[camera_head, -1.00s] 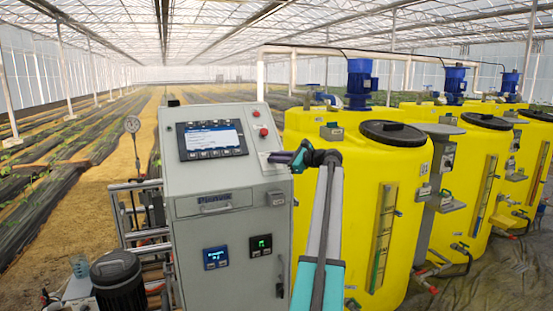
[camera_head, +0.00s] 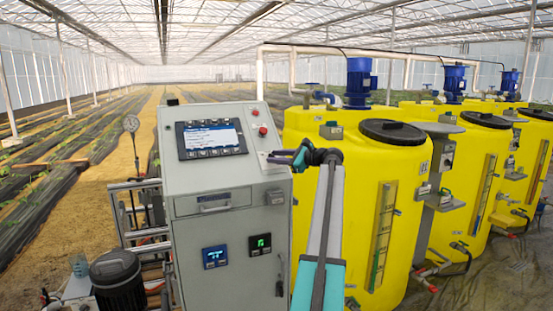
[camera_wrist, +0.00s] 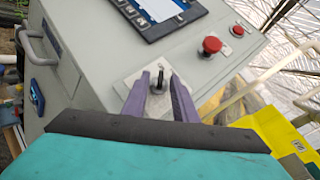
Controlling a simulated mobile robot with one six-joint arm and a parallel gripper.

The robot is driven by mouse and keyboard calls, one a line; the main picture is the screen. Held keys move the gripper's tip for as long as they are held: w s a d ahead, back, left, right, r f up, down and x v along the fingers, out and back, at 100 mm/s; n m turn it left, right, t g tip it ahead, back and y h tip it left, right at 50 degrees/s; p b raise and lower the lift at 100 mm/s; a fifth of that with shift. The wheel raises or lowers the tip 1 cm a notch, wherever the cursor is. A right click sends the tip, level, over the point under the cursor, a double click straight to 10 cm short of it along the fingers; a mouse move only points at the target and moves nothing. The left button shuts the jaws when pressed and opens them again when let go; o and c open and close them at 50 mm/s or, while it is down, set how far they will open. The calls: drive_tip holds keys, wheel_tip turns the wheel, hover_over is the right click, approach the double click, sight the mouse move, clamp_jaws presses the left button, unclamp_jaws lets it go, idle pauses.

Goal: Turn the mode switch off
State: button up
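The mode switch (camera_wrist: 157,82) is a small dark lever on a light plate on the sloping top of the grey control cabinet (camera_head: 228,240). My gripper (camera_wrist: 158,78) has two purple fingers, spread apart with the lever between them. A gap shows on each side of the lever, so I see no grip on it. In the head view my gripper (camera_head: 270,158) is at the right side of the cabinet's sloping panel and hides the switch.
A red mushroom button (camera_wrist: 212,45) stands just right of the switch, with another red button (camera_wrist: 237,30) beyond. A screen with keys (camera_head: 211,138) is on the panel. Yellow tanks (camera_head: 340,190) stand close on the right. A dark motor (camera_head: 117,280) is at lower left.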

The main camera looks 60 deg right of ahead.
drive_tip(key=s+a+r+b, duration=0.1)
drive_tip(key=s+r+b, duration=0.1)
drive_tip(key=s, duration=1.1)
drive_tip(key=shift+s, duration=0.2)
drive_tip(key=shift+f, duration=0.1)
idle(0.3)
